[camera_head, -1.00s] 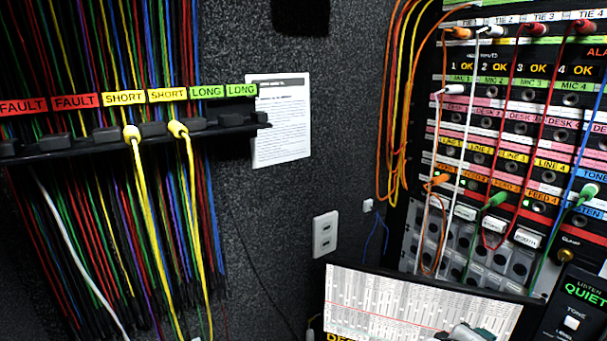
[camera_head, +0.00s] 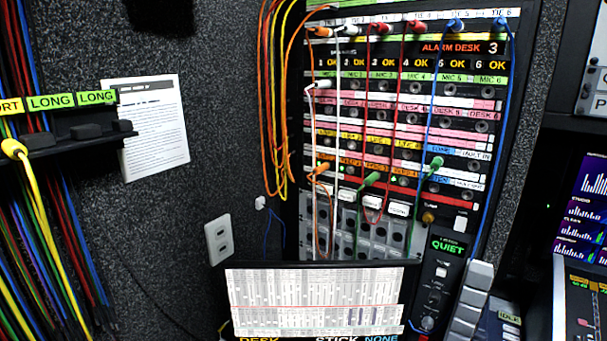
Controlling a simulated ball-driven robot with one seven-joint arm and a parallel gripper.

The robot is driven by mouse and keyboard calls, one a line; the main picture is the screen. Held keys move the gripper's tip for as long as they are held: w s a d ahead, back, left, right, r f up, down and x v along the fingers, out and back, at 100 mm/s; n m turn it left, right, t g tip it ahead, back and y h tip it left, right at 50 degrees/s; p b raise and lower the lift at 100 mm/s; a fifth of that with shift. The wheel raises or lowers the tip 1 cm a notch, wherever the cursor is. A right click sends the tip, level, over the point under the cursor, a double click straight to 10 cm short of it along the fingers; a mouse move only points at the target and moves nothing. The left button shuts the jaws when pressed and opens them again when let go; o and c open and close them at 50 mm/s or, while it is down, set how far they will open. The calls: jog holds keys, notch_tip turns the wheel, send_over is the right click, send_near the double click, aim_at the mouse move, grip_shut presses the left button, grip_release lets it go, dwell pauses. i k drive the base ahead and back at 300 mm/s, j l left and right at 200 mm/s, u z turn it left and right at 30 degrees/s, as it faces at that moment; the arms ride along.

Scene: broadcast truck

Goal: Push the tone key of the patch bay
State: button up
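The patch bay (camera_head: 300,215) is a dark rack panel in the middle of the head view, with rows of labelled jacks and coloured cords. At its lower right a black listen panel (camera_head: 431,312) shows a green "QUIET" display (camera_head: 449,247). Just below that display is the small pale tone key (camera_head: 441,272), with its label too small to read clearly now. Nothing visibly touches or covers the key.
A tilted screen (camera_head: 310,290) stands in front of the bay's lower part. Orange and yellow cords (camera_head: 271,110) hang at the bay's left. Monitors (camera_head: 585,210) are at the far right.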

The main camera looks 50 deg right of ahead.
aim_at(441, 272)
jog(key=z, duration=1.35)
